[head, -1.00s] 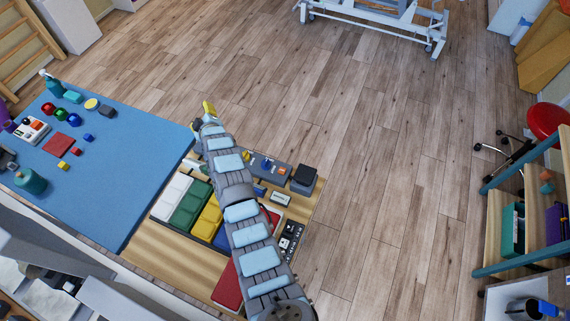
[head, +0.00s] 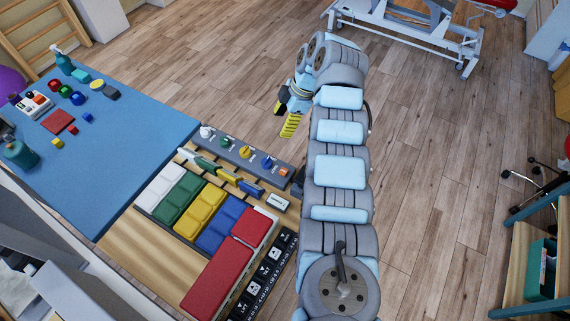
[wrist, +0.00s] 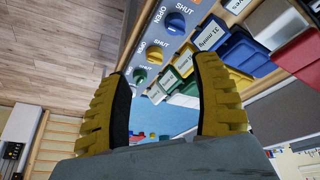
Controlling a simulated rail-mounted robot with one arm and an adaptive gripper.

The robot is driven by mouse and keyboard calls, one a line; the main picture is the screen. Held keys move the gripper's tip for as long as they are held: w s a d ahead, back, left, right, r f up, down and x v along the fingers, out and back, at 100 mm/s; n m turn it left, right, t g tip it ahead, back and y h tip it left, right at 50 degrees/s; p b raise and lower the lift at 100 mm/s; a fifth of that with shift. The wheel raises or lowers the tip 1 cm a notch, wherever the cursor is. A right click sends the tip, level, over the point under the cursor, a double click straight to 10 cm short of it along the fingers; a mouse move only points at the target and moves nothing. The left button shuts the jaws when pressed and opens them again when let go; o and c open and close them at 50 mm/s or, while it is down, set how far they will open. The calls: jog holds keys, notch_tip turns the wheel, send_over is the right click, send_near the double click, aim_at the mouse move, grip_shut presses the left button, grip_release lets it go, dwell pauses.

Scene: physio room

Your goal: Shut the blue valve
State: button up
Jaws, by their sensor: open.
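The blue valve (head: 268,163) is a round knob on a grey panel (head: 232,145), in a row with white, green, yellow and orange ones. In the wrist view the blue valve (wrist: 176,23) shows near the top, with OPEN and SHUT lettering beside it. I cannot tell which way its handle points. My gripper (head: 288,117) hangs above and beyond the panel in the head view, apart from the valve. In the wrist view my gripper (wrist: 163,68) has its yellow fingers spread wide with nothing held between them.
The yellow valve (head: 245,151) and the orange valve (head: 284,171) flank the blue one closely. Coloured trays, such as the red one (head: 215,278), stand in front of the panel. A blue mat (head: 120,160) with small objects lies left.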

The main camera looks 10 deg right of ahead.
aim_at(268, 159)
jog(key=shift+n+g, duration=0.3)
jog(key=shift+g, duration=0.1)
jog(key=x, duration=0.5)
jog(key=s+x, duration=0.1)
jog(key=x, duration=1)
jog(key=shift+s+d+f+b, duration=0.15)
jog(key=shift+s+d+b, duration=0.1)
jog(key=shift+s+b, duration=0.15)
jog(key=shift+c, duration=0.3)
grip_shut()
